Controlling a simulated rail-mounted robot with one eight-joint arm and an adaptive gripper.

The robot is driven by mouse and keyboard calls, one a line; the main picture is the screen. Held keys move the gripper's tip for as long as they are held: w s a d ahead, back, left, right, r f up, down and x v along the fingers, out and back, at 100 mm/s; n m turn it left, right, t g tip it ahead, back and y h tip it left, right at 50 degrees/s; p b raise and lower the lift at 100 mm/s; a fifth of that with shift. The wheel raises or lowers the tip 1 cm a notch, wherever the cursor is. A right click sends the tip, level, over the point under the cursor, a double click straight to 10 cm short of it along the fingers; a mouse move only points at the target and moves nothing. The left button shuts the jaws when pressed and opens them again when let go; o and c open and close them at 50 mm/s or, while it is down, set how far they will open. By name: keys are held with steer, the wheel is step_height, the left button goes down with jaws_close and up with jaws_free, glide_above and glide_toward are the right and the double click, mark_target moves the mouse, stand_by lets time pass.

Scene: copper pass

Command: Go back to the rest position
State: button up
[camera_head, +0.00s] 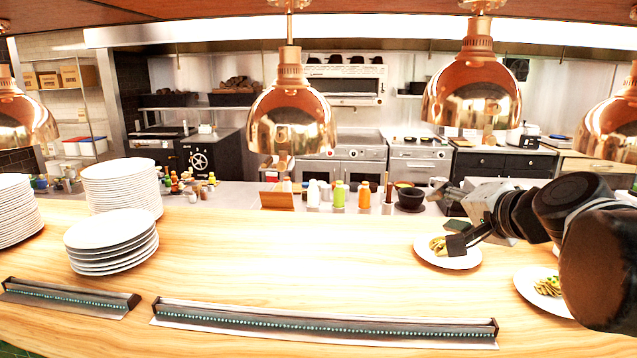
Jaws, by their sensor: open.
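My gripper (458,236) is at the right, at the end of my dark arm, which reaches in from the right edge. Its two dark fingertips are apart and nothing shows between them. It appears over a white plate (455,263) with yellow-green food on the wooden counter. Whether a fingertip touches the plate or food, I cannot tell. My arm hides part of the counter at the far right.
A second plate of food (530,289) lies under my arm. Copper heat lamps (291,120) (472,95) hang over the counter. Stacked plates (112,240) stand at the left. Ticket rails (325,322) line the front edge. The middle of the counter (300,255) is clear.

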steer(key=s+a+f+n+g+h+b, duration=0.1)
steer(key=s+f+n+g, duration=0.2)
steer(key=s+f, duration=0.6)
steer(key=s+a+f+n+g+h+b, duration=0.2)
steer(key=s+f+n, duration=0.4)
steer(key=f, duration=0.7)
steer(key=s, duration=0.2)
steer(key=shift+s+f+n+g, duration=0.3)
steer(key=shift+s+f+g, duration=0.1)
